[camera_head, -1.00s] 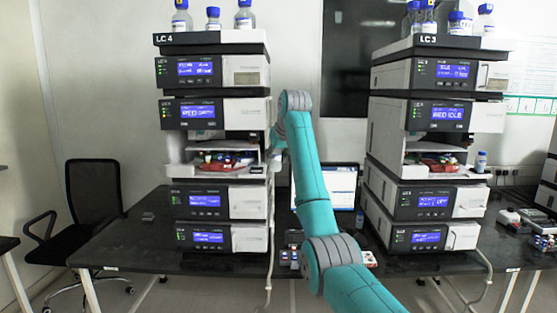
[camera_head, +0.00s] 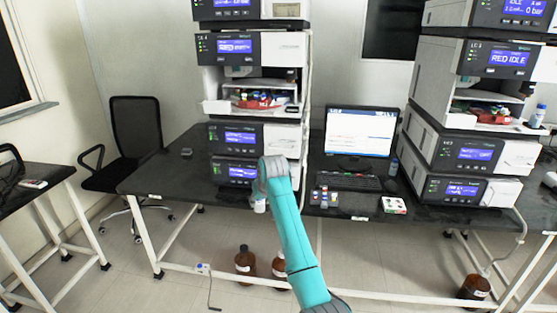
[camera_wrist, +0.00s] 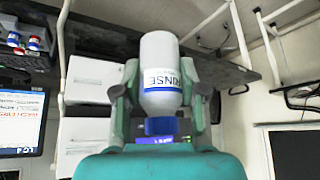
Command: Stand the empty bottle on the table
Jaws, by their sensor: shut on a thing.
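In the wrist view my gripper (camera_wrist: 161,98) is shut on a white bottle (camera_wrist: 160,55) with a blue cap (camera_wrist: 161,126) and a label that reads RINSE upside down in the picture. One finger lies on each side of the bottle. In the head view a small part of the bottle (camera_head: 260,205) shows below the end of my arm, in front of the left stack. The gripper itself is hidden there behind my arm. The black table (camera_head: 185,165) runs under the stacks. I cannot tell whether the bottle touches it.
A left instrument stack (camera_head: 285,140) and a right stack (camera_head: 480,150) stand on the table, with a monitor (camera_head: 360,132) and keyboard (camera_head: 348,181) between. A small box (camera_head: 394,205) sits near the front edge. Brown bottles (camera_head: 245,262) stand on the floor. The table's left part is mostly clear.

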